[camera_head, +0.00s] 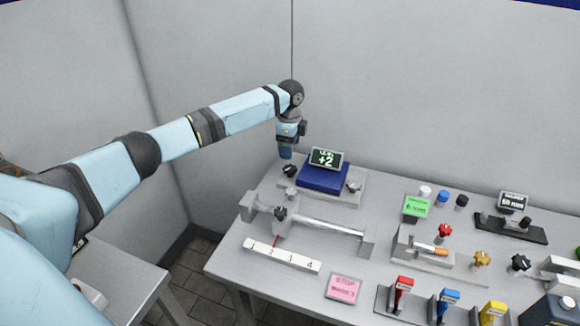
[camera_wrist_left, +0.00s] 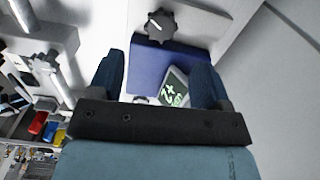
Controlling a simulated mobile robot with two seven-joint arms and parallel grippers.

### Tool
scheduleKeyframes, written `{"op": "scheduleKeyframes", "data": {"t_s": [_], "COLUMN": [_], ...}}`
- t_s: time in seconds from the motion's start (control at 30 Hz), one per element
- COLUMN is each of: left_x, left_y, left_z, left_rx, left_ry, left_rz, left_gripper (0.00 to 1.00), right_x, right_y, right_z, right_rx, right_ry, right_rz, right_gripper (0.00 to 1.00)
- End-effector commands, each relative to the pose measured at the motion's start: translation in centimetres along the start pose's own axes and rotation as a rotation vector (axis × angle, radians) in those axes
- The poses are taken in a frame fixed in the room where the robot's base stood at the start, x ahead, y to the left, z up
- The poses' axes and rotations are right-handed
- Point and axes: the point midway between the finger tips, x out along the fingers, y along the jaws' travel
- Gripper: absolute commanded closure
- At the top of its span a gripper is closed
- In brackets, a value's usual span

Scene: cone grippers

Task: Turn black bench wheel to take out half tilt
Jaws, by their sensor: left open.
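A black knobbed wheel (camera_head: 290,170) sits at the left end of a grey base, beside a blue platform (camera_head: 322,178). A dark wheel (camera_wrist_left: 160,26), apparently the same one, shows beyond my fingers in the left wrist view. A small display (camera_head: 326,158) reading +2 stands on the platform; it also shows in the left wrist view (camera_wrist_left: 174,87). A paler wheel (camera_head: 354,187) is at the base's right end. My left gripper (camera_head: 286,153) is open and empty, pointing down just above the black wheel, apparently apart from it. My right gripper is not in view.
In front is a slide rail (camera_head: 325,226) with another black knob (camera_head: 280,213) and a numbered white strip (camera_head: 282,256). A pink STOP card (camera_head: 344,288) lies near the front. Coloured clamps and knobs crowd the right side. Grey walls stand close behind.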

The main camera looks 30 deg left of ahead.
Motion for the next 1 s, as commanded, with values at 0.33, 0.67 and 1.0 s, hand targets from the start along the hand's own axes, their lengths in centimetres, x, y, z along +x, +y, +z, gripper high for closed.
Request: {"op": "scheduleKeyframes", "data": {"t_s": [0.33, 0.67, 1.0], "left_x": [6.5, 8.1, 8.1], "left_y": [0.0, 0.0, 0.0], "left_z": [0.0, -0.1, -0.1], "left_rx": [0.001, 0.001, 0.001], "left_ry": [-0.001, 0.000, 0.000], "left_rz": [0.001, -0.001, 0.000], "left_gripper": [0.29, 0.29, 0.70], "right_x": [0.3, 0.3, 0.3], "right_y": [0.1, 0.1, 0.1], "right_z": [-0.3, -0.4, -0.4], "right_rx": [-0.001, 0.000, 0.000], "right_ry": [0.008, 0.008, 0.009], "right_rz": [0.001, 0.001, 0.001], "right_gripper": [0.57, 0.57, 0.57]}}
